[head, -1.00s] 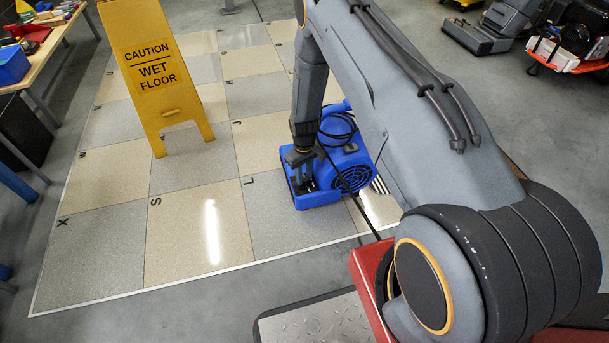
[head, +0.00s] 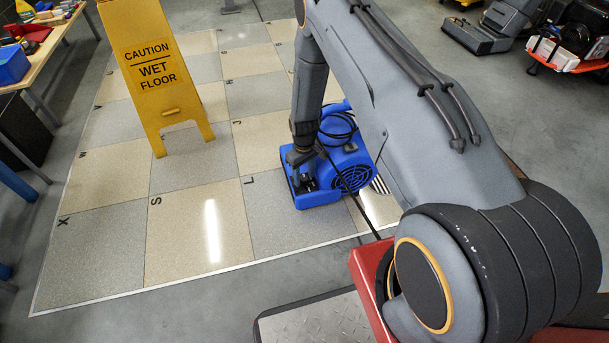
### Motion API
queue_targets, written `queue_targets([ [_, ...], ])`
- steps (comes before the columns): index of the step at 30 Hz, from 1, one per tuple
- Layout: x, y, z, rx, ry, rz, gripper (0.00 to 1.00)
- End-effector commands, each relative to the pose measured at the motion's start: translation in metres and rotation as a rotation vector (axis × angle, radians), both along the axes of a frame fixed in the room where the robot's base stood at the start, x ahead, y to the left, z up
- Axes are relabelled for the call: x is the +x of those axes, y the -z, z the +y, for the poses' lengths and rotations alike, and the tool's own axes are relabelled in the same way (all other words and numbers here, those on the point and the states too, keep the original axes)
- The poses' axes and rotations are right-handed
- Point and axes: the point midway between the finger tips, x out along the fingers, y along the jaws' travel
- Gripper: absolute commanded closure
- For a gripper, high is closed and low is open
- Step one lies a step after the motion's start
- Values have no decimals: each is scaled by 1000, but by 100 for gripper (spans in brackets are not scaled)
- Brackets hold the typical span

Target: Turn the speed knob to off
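A blue floor blower (head: 352,172) stands on the tiled floor, with a round black grille on its side and a coiled dark cord on top. My gripper (head: 308,184) points down at the left part of the blower, close to its housing. The gripper is small and dark here, so its finger opening cannot be made out. The speed knob cannot be made out; the gripper and arm cover that part of the blower.
A yellow wet floor sign (head: 155,70) stands on the tiles to the left. A workbench (head: 40,60) with a blue bin (head: 13,65) is at the far left. Floor machines (head: 490,30) stand at the back right. Tiles at the front left are clear.

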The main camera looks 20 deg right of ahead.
Motion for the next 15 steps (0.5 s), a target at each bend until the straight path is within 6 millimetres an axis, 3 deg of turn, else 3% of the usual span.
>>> queue_targets([
  [7, 0, -10, 0, 0, 0, -1, 56],
  [15, 0, -55, 0, -1, 0, -1, 56],
])
